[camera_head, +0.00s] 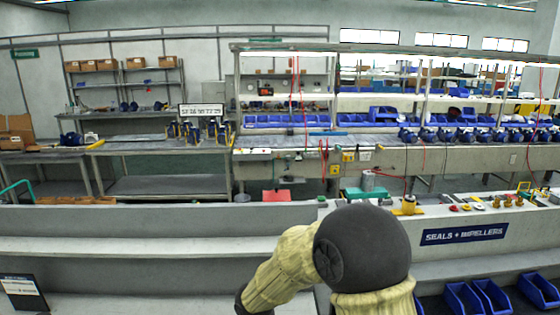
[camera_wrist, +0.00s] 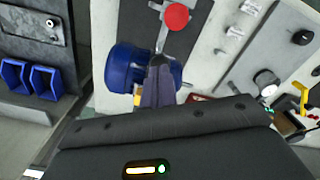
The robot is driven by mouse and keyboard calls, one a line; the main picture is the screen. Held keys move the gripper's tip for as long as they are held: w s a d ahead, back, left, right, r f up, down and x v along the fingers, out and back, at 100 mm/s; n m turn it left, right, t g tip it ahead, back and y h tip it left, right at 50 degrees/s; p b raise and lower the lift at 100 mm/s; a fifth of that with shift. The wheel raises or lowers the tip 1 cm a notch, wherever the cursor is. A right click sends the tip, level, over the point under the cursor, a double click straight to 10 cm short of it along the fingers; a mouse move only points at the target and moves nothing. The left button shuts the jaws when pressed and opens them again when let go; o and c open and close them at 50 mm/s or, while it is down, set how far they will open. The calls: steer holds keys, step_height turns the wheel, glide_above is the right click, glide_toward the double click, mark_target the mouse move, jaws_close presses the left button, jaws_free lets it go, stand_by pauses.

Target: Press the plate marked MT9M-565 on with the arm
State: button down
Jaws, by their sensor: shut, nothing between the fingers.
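My gripper (camera_wrist: 158,82) shows in the wrist view, its two grey fingers together with nothing between them. The fingertips overlap a blue rounded pump-like body (camera_wrist: 124,68) in the picture; I cannot tell whether they touch it. No plate with the mark MT9M-565 can be read in either view. In the head view my arm's dark joint and beige sleeve fill the lower middle, and my gripper is not seen there.
In the wrist view, small white fittings (camera_wrist: 235,32) and a black knob (camera_wrist: 302,37) sit at the right; blue bins (camera_wrist: 30,76) lie left. The head view shows a SEALS + IMPELLERS counter (camera_head: 464,234), a long workbench behind, and blue bins (camera_head: 464,299) at lower right.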

steer(key=shift+s+f, duration=0.1)
steer(key=shift+r+p, duration=2.55)
steer(key=shift+r, duration=0.5)
steer(key=shift+d, duration=0.4)
steer(key=s+d+m+t+b, duration=0.1)
steer(key=s+d+m+b, duration=0.2)
steer(key=d, duration=0.6)
steer(key=s+d+m+t+b, duration=0.1)
steer(key=s+d+m+b, duration=0.1)
steer(key=d, duration=0.8)
steer(key=shift+s+d+r+m+t+b, duration=0.15)
steer(key=shift+s+m+t+b, duration=0.2)
steer(key=shift+s+m, duration=0.45)
steer(key=c, duration=1.3)
jaws_free()
steer(key=shift+c, duration=0.2)
steer(key=shift+w, duration=0.1)
steer(key=shift+c, duration=0.3)
